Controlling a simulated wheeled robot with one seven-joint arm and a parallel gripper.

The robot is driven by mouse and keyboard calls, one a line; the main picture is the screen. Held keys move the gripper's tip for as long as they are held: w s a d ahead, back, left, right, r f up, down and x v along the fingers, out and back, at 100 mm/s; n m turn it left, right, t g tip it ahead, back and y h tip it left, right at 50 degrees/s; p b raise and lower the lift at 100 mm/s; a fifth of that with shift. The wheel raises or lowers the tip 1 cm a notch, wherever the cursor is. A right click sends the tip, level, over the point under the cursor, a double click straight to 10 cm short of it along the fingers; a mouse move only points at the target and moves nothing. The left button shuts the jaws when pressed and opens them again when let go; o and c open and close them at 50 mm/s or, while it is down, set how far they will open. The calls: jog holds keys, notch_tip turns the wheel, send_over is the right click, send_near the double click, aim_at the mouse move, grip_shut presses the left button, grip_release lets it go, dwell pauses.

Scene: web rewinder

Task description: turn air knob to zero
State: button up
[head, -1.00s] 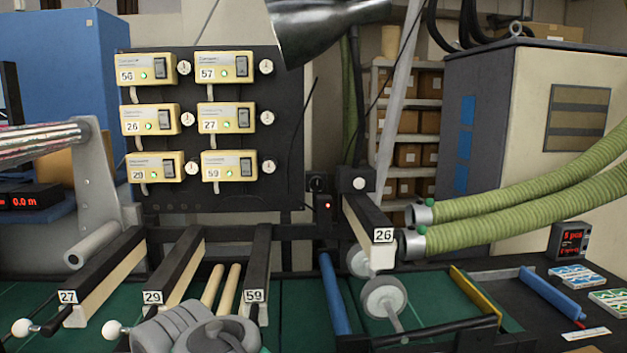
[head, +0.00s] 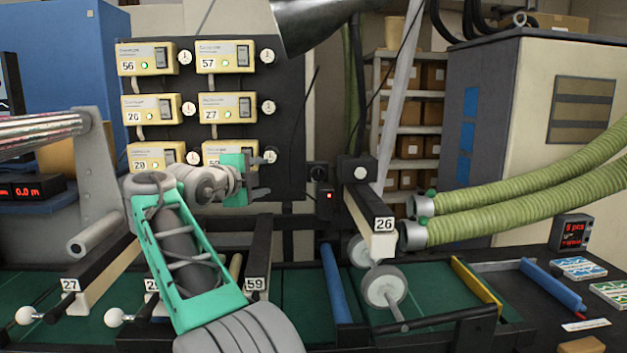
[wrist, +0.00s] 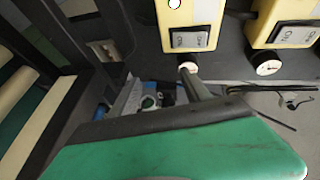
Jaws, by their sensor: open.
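Several yellow control boxes with white dial knobs are mounted on a dark panel (head: 290,120). The lower right box, marked 59 in the earlier view, is now mostly hidden behind my gripper (head: 266,176). Its white knob (head: 270,156) shows just by my upper finger. In the wrist view this knob (wrist: 188,68) is at the tip of one finger of my gripper (wrist: 158,88); I cannot tell whether they touch. My jaws are open with nothing held between them. Box 27 (head: 227,107) and its knob (head: 268,107) sit just above. No label shows which knob is for air.
A small black knob (head: 318,172) and a box with a red light (head: 328,196) are right of the panel. A lamp shade (head: 320,22) hangs above.

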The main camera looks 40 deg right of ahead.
aim_at(313, 174)
jog(key=s+d+m+g+p, duration=0.1)
jog(key=s+d+m, duration=0.1)
jog(key=d, duration=0.2)
jog(key=s+d+m+g+h+p, duration=0.1)
jog(key=s+d+m+g, duration=0.1)
jog(key=d, duration=0.1)
jog(key=s+d+m+g+h+p, duration=0.1)
jog(key=s+d+m+g, duration=0.1)
jog(key=d, duration=0.2)
jog(key=shift+d+f+m, duration=0.15)
jog(key=shift+d+m, duration=0.15)
jog(key=shift+d, duration=0.05)
jog(key=shift+w+d+f, duration=0.1)
jog(key=shift+d+f, duration=0.1)
jog(key=shift+d, duration=0.35)
jog(key=shift+c, duration=0.5)
grip_shut()
